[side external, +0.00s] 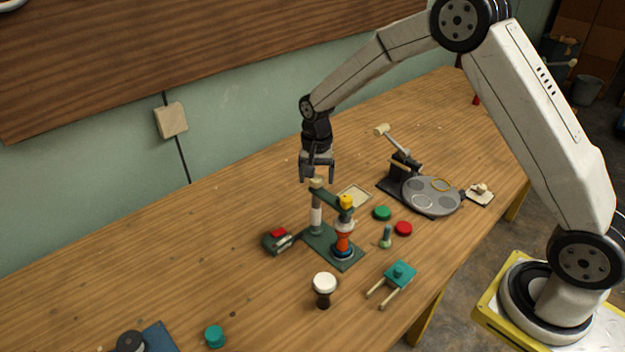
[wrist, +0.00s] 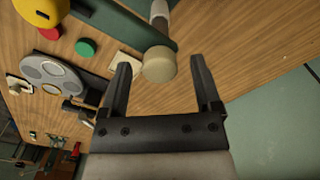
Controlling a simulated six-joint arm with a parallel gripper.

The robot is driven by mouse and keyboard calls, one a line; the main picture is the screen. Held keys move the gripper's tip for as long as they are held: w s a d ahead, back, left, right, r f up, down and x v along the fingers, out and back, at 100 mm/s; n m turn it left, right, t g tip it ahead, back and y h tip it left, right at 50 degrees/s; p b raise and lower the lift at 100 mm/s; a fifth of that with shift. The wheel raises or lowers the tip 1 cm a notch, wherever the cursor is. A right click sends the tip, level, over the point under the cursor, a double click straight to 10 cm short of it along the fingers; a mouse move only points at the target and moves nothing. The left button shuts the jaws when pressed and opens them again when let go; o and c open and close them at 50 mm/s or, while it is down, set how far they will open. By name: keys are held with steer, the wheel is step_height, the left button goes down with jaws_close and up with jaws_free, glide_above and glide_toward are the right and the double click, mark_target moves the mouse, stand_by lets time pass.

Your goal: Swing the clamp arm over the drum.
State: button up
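The clamp stand has a dark green base (side external: 318,240) and an upright pale post (side external: 316,218) with a tan cap (side external: 316,184). Its green clamp arm (side external: 330,198) reaches from the post to a yellow knob (side external: 346,201), which appears above an orange goblet drum (side external: 343,241) with a white top. My gripper (side external: 317,177) is open, pointing down just above the tan cap. In the wrist view the cap (wrist: 159,65) lies between the open fingertips, apparently untouched. The clamp arm (wrist: 122,25) and yellow knob (wrist: 36,10) also show there; the drum is mostly hidden.
A red-topped block (side external: 278,240) is left of the base. Green (side external: 382,213) and red (side external: 403,228) discs and a grey round plate (side external: 432,196) are right. The table's left is largely clear.

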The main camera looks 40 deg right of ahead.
mark_target(321, 190)
steer(key=shift+r, duration=3.9)
steer(key=s+f+n+t, duration=0.2)
steer(key=s+n, duration=0.7)
steer(key=s, duration=1.3)
steer(key=shift+f+t, duration=0.25)
steer(key=shift+t, duration=0.05)
steer(key=shift+w, duration=0.1)
